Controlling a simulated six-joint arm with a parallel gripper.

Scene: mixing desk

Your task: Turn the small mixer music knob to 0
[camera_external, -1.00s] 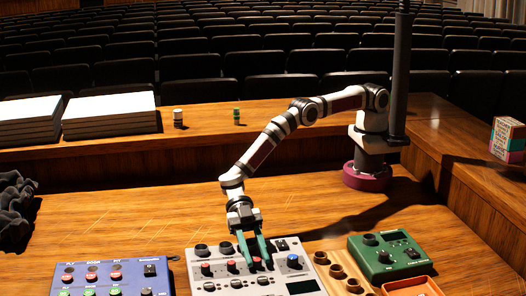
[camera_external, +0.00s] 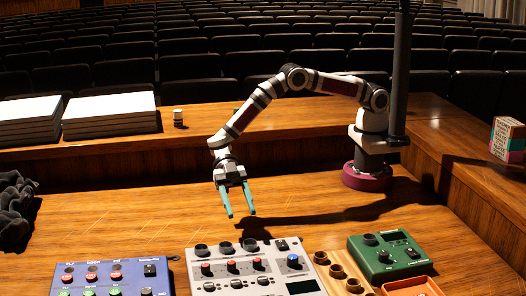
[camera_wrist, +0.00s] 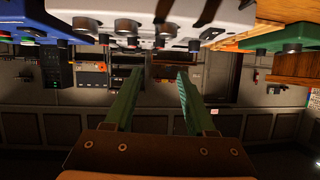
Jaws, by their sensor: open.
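A blue mixer (camera_external: 78,276) is at front left with red and green knobs. A smaller green unit (camera_external: 400,264) with a dark knob (camera_external: 369,239) is at right. Labels are too small to read, so I cannot tell which knob is music. My gripper (camera_external: 240,216) is open and empty, above and behind the white-grey mixer, touching nothing. In the wrist view its green fingers (camera_wrist: 160,75) are apart, with mixers along the top edge.
A wooden holder (camera_external: 337,271) with round cups sits between the white-grey mixer and the green unit. An orange tray (camera_external: 412,287) is at front right. Dark cloth (camera_external: 17,205) lies at left. The desk behind the mixers is mostly clear.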

